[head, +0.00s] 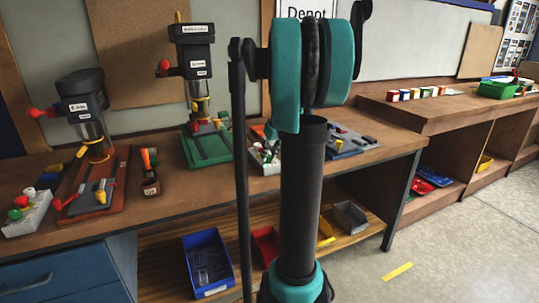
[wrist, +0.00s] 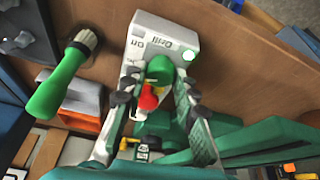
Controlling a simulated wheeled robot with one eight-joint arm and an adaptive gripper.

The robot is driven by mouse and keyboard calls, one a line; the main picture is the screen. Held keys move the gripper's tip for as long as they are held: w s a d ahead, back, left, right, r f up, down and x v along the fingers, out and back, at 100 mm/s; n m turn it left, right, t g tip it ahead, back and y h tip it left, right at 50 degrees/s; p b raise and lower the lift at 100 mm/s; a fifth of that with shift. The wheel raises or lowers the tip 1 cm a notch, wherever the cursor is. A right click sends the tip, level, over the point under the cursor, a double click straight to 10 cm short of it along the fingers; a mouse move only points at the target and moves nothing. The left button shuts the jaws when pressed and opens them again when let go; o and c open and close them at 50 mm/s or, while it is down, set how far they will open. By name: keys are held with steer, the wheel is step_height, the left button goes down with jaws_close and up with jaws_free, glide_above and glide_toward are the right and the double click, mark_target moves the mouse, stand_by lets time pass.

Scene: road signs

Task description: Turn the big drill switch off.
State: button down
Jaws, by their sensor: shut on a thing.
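The big drill (head: 200,70) stands on a green base on the workbench in the head view. My gripper (wrist: 158,92) has one finger on each side of these parts and is shut on the switch; the exact contact is hard to see. In the head view the box (head: 264,157) is partly hidden by my arm.
A smaller drill (head: 85,105) on a red base stands left, beside another switch box (head: 25,215). A green-handled tool (wrist: 58,85) lies close to the left of my gripper.

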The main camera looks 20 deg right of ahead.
steer(key=m, duration=0.2)
steer(key=m+h, duration=0.1)
steer(key=m, duration=0.1)
steer(key=m+h, duration=0.1)
steer(key=m, duration=0.1)
steer(key=shift+a, duration=0.25)
steer(key=m+h, duration=0.1)
steer(key=m, duration=0.1)
steer(key=m+g, duration=0.1)
steer(key=m, duration=0.1)
steer(key=shift+w+m+h, duration=0.1)
steer(key=shift+m+h, duration=0.2)
steer(key=shift+h, duration=0.1)
steer(key=c, duration=1.2)
jaws_free()
steer(key=v, duration=1.2)
steer(key=shift+w+a, duration=0.1)
steer(key=shift+w, duration=0.1)
